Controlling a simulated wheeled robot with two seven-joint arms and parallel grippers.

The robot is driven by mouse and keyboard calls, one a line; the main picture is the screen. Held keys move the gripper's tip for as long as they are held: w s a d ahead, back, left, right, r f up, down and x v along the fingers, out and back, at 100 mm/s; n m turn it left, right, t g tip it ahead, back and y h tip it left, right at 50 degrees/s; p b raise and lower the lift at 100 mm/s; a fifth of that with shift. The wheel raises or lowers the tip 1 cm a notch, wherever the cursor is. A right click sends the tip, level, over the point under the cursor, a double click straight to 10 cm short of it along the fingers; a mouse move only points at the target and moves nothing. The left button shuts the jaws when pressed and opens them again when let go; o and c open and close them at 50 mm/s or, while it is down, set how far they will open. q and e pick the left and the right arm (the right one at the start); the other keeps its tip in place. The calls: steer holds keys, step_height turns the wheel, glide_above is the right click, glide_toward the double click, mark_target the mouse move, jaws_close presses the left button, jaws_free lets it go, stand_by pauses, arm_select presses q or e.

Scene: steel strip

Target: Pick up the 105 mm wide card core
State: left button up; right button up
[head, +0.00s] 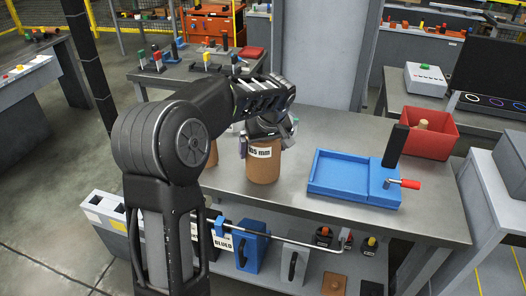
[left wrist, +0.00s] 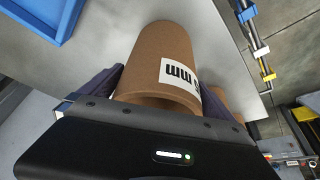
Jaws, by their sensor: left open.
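The brown card core (head: 263,170) stands upright on the steel bench, its white label ending in "05 mm". My left gripper (head: 268,137) is over the top of this core, pointing down, with its fingers to either side. In the left wrist view the core (left wrist: 155,55) lies between the two dark fingers (left wrist: 160,92), which are open around it. Whether a finger touches the core I cannot tell. The core's top is partly hidden by the gripper in the head view. My right gripper is not in view.
A second brown core (head: 213,153) stands just left, mostly behind my left arm. A blue tray (head: 336,190) with a red-handled crank lies to the right. A red bin (head: 428,145) stands at the back right. The bench front is clear.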

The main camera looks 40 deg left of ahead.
arm_select(q)
steer(key=shift+x, duration=0.9)
steer(key=shift+r, duration=0.1)
steer(key=c, duration=1.6)
steer(key=shift+r, duration=0.1)
step_height(320, 180, up, 10)
steer(key=shift+f+b, duration=0.1)
steer(key=shift+b, duration=0.25)
